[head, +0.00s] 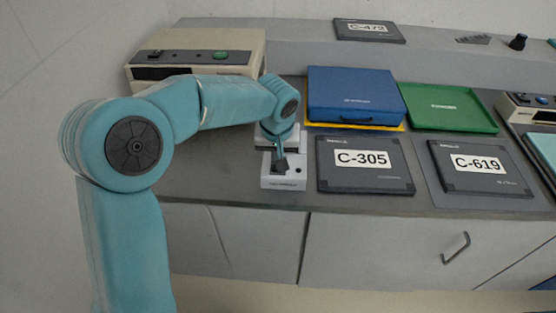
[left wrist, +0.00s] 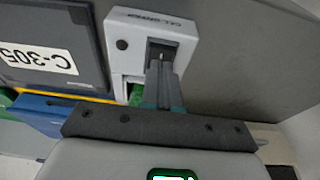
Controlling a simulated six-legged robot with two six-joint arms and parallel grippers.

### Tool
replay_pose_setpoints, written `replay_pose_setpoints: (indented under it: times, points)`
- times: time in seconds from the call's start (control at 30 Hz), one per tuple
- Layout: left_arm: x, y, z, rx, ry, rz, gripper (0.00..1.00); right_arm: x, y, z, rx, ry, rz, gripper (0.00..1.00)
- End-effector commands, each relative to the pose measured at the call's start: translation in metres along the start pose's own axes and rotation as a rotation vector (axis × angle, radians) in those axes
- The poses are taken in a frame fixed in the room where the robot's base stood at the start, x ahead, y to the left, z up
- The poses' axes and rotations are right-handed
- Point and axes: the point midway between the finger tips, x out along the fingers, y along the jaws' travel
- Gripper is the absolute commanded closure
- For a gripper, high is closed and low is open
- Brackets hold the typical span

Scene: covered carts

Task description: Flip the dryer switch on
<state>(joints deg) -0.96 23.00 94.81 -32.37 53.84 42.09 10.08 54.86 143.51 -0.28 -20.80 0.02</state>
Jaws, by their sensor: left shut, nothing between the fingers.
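The dryer is a small white box (head: 284,183) at the front edge of the counter, left of the C-305 case. It also shows in the left wrist view (left wrist: 122,22), with small lettering upside down. Its dark switch (left wrist: 162,54) sits in a recess, and a round black knob or hole (left wrist: 122,44) is beside it. My left gripper (head: 280,158) points down at the switch, fingers shut and empty. In the left wrist view the fingertips (left wrist: 161,72) are at the switch; I cannot tell whether they touch. They partly hide the switch, so its position is unclear. My right gripper is not in view.
Dark cases C-305 (head: 362,178) and C-619 (head: 478,181) lie to the right. Behind them are a blue case (head: 352,92) and a green tray (head: 447,108). A beige machine (head: 200,50) stands at the back left. Grey cabinets (head: 380,250) front the counter.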

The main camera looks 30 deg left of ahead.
Motion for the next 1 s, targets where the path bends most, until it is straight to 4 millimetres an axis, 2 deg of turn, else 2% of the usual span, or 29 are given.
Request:
replay_pose_setpoints:
  times: [0.2, 0.53, 0.63, 0.77, 0.8, 1.0]
  points:
    - [0.014, 0.000, 0.006, 0.001, -0.001, 0.000, 1.00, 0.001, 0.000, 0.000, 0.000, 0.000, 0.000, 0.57]
    - [0.015, 0.000, 0.006, 0.000, -0.001, 0.000, 1.00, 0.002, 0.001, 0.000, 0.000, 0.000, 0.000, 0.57]
    - [0.023, 0.000, 0.009, 0.000, 0.000, 0.000, 1.00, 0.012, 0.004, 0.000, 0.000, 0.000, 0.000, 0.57]
    - [0.033, 0.000, 0.015, 0.002, 0.030, 0.001, 1.00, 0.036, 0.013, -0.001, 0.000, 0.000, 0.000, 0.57]
    - [0.024, 0.000, 0.013, 0.001, 0.026, 0.000, 1.00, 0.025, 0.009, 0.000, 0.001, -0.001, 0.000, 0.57]
    - [0.023, 0.000, 0.012, 0.001, 0.023, -0.001, 1.00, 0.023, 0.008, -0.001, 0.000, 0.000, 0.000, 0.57]
